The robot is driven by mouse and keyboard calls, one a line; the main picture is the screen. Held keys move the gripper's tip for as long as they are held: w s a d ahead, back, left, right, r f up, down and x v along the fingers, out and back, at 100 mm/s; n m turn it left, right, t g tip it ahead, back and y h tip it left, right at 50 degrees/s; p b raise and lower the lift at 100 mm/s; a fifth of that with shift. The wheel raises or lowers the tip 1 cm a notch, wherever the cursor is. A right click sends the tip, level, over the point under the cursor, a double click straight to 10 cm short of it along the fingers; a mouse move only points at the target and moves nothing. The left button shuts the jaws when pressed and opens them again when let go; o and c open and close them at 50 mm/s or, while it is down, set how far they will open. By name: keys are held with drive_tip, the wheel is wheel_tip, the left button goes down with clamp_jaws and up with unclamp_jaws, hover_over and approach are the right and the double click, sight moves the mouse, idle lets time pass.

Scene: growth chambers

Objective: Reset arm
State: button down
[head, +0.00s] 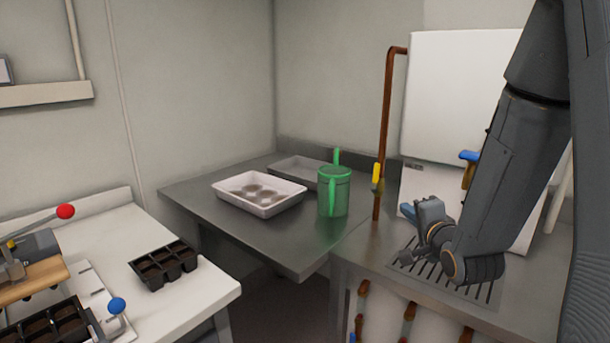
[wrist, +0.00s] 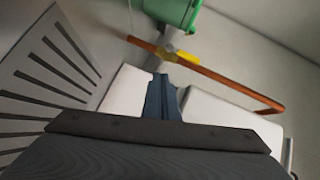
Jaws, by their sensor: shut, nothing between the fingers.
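My arm comes down from the upper right in the head view, and my gripper (head: 407,212) is at its end, above the slotted drain grate on the right counter. In the wrist view the fingers of my gripper (wrist: 160,82) are together, with nothing between them. The gripper stands apart from the copper pipe (head: 387,130) with its yellow handle (head: 376,175). The pipe also crosses the wrist view (wrist: 215,75). A green watering can (head: 334,192) stands upright to the left of the gripper, on the metal bench.
A white tray (head: 258,207) with round dark items and a grey tray (head: 296,168) sit on the metal bench. The drain grate (head: 440,277) lies below my gripper. A white tank (head: 462,90) stands behind. Black cell trays (head: 163,266) sit on the left white table.

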drive_tip(key=f+n+g, duration=0.1)
drive_tip(key=s+a+f+n+g, duration=0.1)
drive_tip(key=s+f+n+g, duration=0.1)
drive_tip(key=shift+a+f+n, duration=0.3)
drive_tip(key=s+a+f+n+g, duration=0.1)
drive_tip(key=s, duration=0.1)
drive_tip(key=s+f+n+g, duration=0.2)
drive_tip(key=s+a+f+n+g, duration=0.1)
drive_tip(key=s+n, duration=0.1)
drive_tip(key=shift+s+a+f+g+h, duration=0.15)
drive_tip(key=shift+s+a+g+h, duration=0.15)
drive_tip(key=shift+s, duration=0.05)
drive_tip(key=s+a+f+n+g, duration=0.1)
drive_tip(key=s+a+n+g, duration=0.1)
drive_tip(key=s, duration=0.6)
drive_tip(key=s+a+f+n+g, duration=0.2)
drive_tip(key=s+n+g, duration=0.2)
drive_tip(key=s, duration=0.5)
drive_tip(key=shift+s+a+g, duration=0.15)
drive_tip(key=shift+a+g, duration=0.2)
drive_tip(key=shift+g, duration=0.65)
